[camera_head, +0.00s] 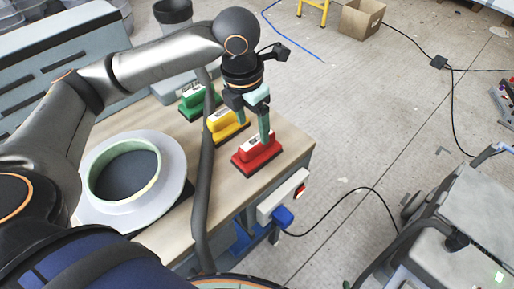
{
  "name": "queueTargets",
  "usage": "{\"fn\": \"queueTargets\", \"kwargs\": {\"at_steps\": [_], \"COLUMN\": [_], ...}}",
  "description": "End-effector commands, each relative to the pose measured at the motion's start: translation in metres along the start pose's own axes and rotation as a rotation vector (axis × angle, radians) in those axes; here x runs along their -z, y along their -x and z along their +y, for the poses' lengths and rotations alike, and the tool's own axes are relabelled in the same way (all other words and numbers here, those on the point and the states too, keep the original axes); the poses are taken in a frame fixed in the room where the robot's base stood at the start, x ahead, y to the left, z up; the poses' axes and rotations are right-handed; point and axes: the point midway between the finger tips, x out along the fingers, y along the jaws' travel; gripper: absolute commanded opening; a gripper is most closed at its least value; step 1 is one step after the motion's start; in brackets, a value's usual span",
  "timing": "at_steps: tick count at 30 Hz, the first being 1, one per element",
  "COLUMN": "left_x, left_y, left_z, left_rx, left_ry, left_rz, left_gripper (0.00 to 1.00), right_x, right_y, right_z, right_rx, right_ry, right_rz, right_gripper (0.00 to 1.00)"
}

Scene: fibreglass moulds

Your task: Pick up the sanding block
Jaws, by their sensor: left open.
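Three sanding blocks with pale labels stand in a row on the wooden bench top: a green one (196,104), a yellow one (231,128) and a red one (252,162). My left gripper (251,121) points down, open, over the yellow and red blocks. One teal finger reaches down in front of the red block's top; the other shows higher, by the yellow block. I cannot tell whether a finger touches either block. Nothing is visibly held. My right gripper is not in view.
A round white mould (168,158) with a green inner ring lies left on the wooden bench (223,190). A thick grey hose (206,190) runs between mould and blocks. A cardboard box (360,18) stands on the floor.

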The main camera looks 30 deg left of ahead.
Motion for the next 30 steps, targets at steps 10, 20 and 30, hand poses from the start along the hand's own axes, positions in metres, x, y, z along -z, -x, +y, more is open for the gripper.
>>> {"fn": "queueTargets", "kwargs": {"at_steps": [10,20,30], "left_x": [-0.002,-0.004,-0.005], "left_y": [-0.036,-0.070,-0.070], "left_z": [0.000,-0.001,-0.001], "left_rx": [0.001,0.000,0.000], "left_ry": [0.001,0.000,0.000], "left_rz": [0.003,-0.001,-0.001], "left_gripper": [0.78,0.78,0.62], "right_x": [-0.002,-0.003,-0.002], "right_y": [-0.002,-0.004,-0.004], "right_z": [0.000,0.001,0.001], "right_rx": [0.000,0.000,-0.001], "right_ry": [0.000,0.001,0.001], "right_rz": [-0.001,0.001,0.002], "right_gripper": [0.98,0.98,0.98]}}
